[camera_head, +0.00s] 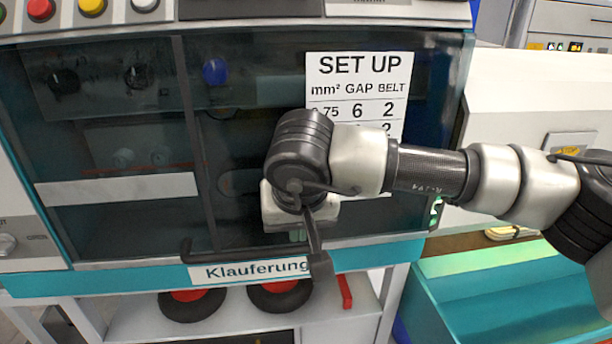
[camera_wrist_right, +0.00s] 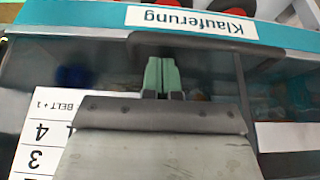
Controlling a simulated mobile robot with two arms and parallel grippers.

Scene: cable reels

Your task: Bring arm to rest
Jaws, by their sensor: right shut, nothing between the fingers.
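My right arm (camera_head: 430,172) reaches in from the right across the front of the Klauferung machine. Its gripper (camera_head: 298,236) points at the dark see-through door (camera_head: 120,215), partly hidden by the wrist. In the right wrist view the green fingers (camera_wrist_right: 162,72) are together with nothing between them. They are close to the door's black handle (camera_wrist_right: 205,42), which also shows in the head view (camera_head: 320,266); I cannot tell whether they touch it. My left gripper is in neither view.
A white SET UP sheet (camera_head: 358,75) is on the door, partly behind my arm. Black reels with red centres (camera_head: 193,304) lie on the shelf below. A teal bin (camera_head: 510,290) stands at the lower right. Coloured buttons (camera_head: 91,5) line the top.

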